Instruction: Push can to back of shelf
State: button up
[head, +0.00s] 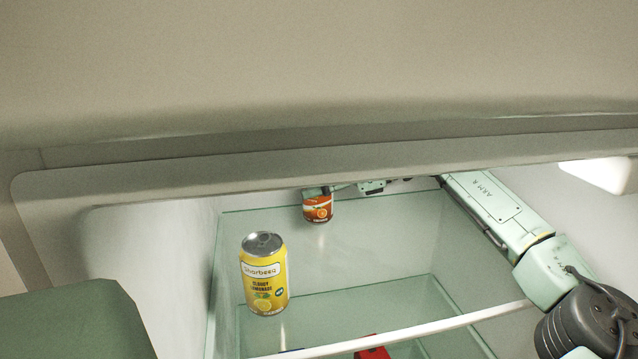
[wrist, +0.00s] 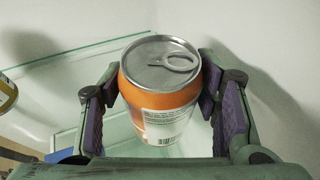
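An orange can (wrist: 160,95) with a silver top stands upright between the two fingers of my gripper (wrist: 160,80) in the wrist view. The fingers flank it closely; I cannot tell whether the pads press on it or leave a thin gap. In the head view the orange can (head: 318,208) is at the far back of the glass shelf (head: 345,245). My gripper is mostly hidden there behind the upper fridge edge. A yellow lemonade can (head: 264,275) stands upright on the left of the shelf, nearer the front, apart from my gripper.
Part of a yellow can (wrist: 6,93) shows at the left edge of the wrist view. The fridge's top edge (head: 330,158) hangs low over the opening. A red object (head: 373,353) lies below the shelf's white front bar (head: 420,328). The shelf's middle is clear.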

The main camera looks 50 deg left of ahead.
jog(key=o, duration=0.4)
jog(key=v, duration=1.2)
dwell(0.4)
